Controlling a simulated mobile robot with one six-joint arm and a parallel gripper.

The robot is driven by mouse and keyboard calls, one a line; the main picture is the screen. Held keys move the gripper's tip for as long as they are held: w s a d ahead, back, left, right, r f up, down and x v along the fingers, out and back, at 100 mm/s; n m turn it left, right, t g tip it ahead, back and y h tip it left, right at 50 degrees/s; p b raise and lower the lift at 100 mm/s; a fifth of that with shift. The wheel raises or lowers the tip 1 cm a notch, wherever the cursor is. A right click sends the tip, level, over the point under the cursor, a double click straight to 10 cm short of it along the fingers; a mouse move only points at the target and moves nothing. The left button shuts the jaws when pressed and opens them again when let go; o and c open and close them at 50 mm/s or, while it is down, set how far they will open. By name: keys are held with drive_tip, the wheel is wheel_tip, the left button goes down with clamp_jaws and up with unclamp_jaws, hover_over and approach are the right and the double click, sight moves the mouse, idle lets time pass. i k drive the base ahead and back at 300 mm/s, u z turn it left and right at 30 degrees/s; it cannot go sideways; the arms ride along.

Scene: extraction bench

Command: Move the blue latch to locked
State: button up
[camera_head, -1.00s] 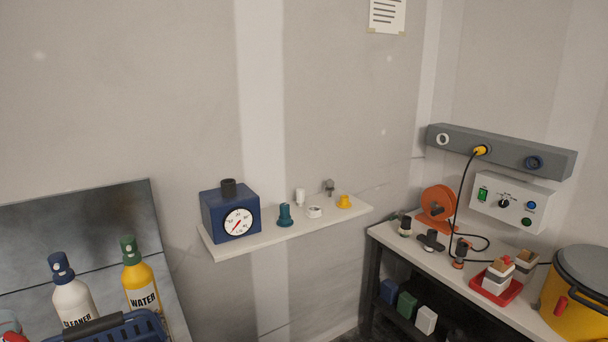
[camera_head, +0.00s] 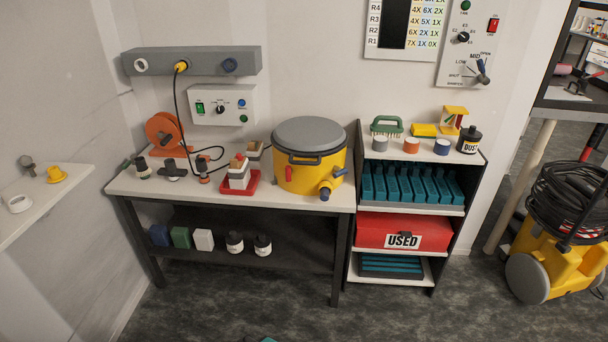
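A yellow drum (camera_head: 317,178) with a grey lid (camera_head: 309,136) stands on the right part of the white bench top. A small blue piece (camera_head: 340,172), which looks like the blue latch, is on the drum's right side, just above a yellow-and-blue fitting (camera_head: 328,188). It is too small to tell its position. A red latch-like piece (camera_head: 289,174) is on the drum's front left.
The bench (camera_head: 196,187) also holds an orange reel (camera_head: 165,132), dark fittings, a red tray (camera_head: 240,184) and a black cable. A shelf unit (camera_head: 477,160) stands close right of the drum. A yellow machine (camera_head: 554,255) is far right. Dark floor in front is mostly clear.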

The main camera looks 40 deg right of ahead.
sight(339, 172)
drive_tip(key=z, duration=4.75)
drive_tip(key=i, duration=0.1)
drive_tip(key=u, duration=3.8)
